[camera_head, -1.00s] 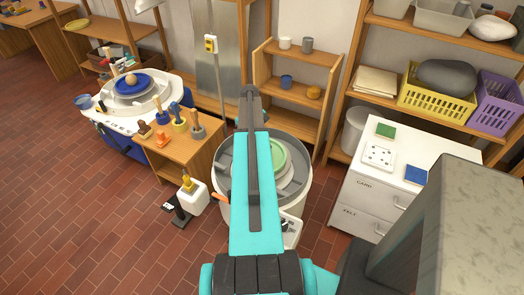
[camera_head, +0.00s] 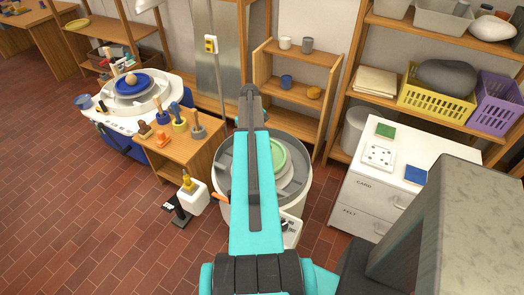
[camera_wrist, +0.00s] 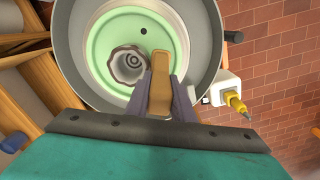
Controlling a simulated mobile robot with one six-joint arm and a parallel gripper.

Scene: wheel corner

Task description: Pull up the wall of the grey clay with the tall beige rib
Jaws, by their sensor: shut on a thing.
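The grey clay (camera_wrist: 127,64), a small hollow form with an uneven, lobed wall, stands on the pale green round bat (camera_wrist: 105,42) of the wheel in the wrist view. My gripper (camera_wrist: 160,98) is shut on the tall beige rib (camera_wrist: 161,72), whose far end is beside the clay's right side. I cannot tell whether the rib touches the wall. In the head view my arm covers the clay, rib and gripper; part of the green bat (camera_head: 278,157) shows to its right.
The grey splash pan (camera_wrist: 204,48) surrounds the bat. A white holder with a yellow-handled tool (camera_wrist: 233,100) stands beside the wheel. In the head view a wooden tool stand (camera_head: 190,150) is left and a white drawer cabinet (camera_head: 376,185) right. Open brick floor (camera_head: 90,220) lies at lower left.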

